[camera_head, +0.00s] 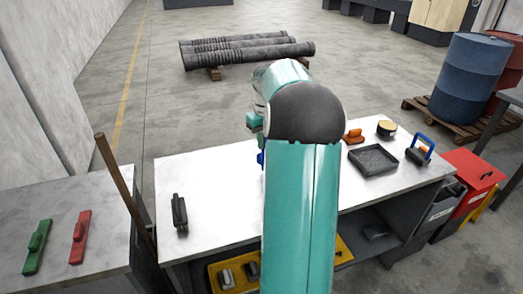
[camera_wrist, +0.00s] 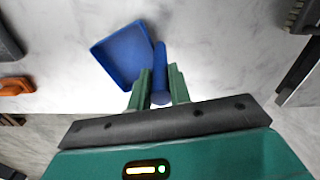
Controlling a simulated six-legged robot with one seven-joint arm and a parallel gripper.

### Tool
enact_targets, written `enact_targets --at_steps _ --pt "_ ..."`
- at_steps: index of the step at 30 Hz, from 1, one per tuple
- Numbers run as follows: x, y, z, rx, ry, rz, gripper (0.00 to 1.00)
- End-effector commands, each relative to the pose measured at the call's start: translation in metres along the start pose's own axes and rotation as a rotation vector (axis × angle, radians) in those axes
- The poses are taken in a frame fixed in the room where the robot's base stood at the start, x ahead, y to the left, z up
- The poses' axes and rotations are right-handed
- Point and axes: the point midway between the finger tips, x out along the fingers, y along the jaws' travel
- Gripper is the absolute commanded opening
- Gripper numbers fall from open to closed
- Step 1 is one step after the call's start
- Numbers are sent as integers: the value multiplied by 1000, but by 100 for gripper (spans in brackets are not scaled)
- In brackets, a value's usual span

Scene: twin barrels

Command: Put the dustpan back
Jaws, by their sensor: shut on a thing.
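The dustpan (camera_wrist: 124,56) is blue, with a square pan and a round handle, and shows in the upper middle of the wrist view. My gripper (camera_wrist: 160,82) has its two green fingers on either side of the handle and is shut on it. In the head view only a small blue piece of the dustpan (camera_head: 261,158) shows beside my arm, over the white table (camera_head: 215,180). My arm hides the rest of it there. I cannot tell whether the dustpan touches the tabletop.
A black tray (camera_head: 373,159), an orange-handled tool (camera_head: 353,136), a round tin (camera_head: 386,128) and a blue-handled tool (camera_head: 422,148) stand at the table's right. A black brush (camera_head: 179,212) lies at left. A brown pole (camera_head: 122,190) leans between the tables. Barrels (camera_head: 467,75) stand behind right.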

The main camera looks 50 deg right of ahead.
Motion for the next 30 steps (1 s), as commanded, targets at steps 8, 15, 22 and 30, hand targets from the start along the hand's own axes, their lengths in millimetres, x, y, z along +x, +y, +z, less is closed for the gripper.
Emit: enact_targets --at_steps 8,15,22,30 --pt "27 -8 -9 1 -2 -1 0" --pt "43 -8 -10 1 2 1 0" --pt "46 -8 -9 1 1 0 0" --pt "47 -8 -9 1 0 0 41"
